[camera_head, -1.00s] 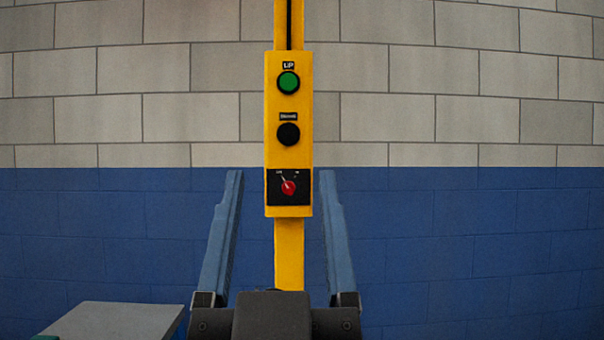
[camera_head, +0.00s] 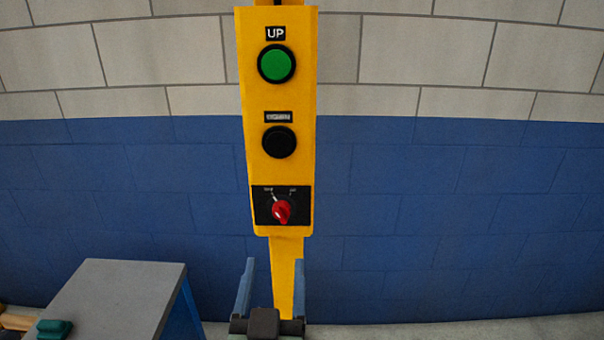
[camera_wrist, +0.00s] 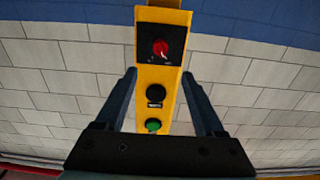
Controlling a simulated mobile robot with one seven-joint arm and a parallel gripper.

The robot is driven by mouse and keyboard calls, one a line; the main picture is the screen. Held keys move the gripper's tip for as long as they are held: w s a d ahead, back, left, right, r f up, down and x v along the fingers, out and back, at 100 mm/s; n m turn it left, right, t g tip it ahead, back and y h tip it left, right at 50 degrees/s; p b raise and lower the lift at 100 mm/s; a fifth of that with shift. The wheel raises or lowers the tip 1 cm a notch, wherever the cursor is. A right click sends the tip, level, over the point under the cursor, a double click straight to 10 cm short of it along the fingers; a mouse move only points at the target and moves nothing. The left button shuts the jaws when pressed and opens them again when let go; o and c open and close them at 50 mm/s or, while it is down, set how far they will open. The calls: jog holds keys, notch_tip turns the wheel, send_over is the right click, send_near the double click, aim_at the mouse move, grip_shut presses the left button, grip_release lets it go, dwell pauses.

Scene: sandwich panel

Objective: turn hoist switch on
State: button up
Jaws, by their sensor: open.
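The hoist switch (camera_head: 282,211) is a red rotary knob on a black plate low on the yellow control box (camera_head: 308,110). Its white pointer line tilts to the upper left, toward the left label. Above it are a black button (camera_head: 279,142) and a green button (camera_head: 276,63) marked UP. My gripper (camera_head: 271,268) is open and empty, below the switch in the head view, its blue fingers on either side of the yellow post (camera_head: 283,262). In the wrist view the red switch (camera_wrist: 160,47) appears beyond the fingertips, inverted, apart from my gripper (camera_wrist: 160,77).
A grey-topped table (camera_head: 118,290) stands at the lower left, with a green object (camera_head: 54,328) near its left side. The wall behind is blue (camera_head: 430,220) below and pale block above. The space right of the box is clear.

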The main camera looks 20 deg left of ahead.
aim_at(280, 218)
jog(key=x, duration=1.3)
jog(key=shift+f+p, duration=0.1)
jog(key=shift+p, duration=0.3)
grip_shut()
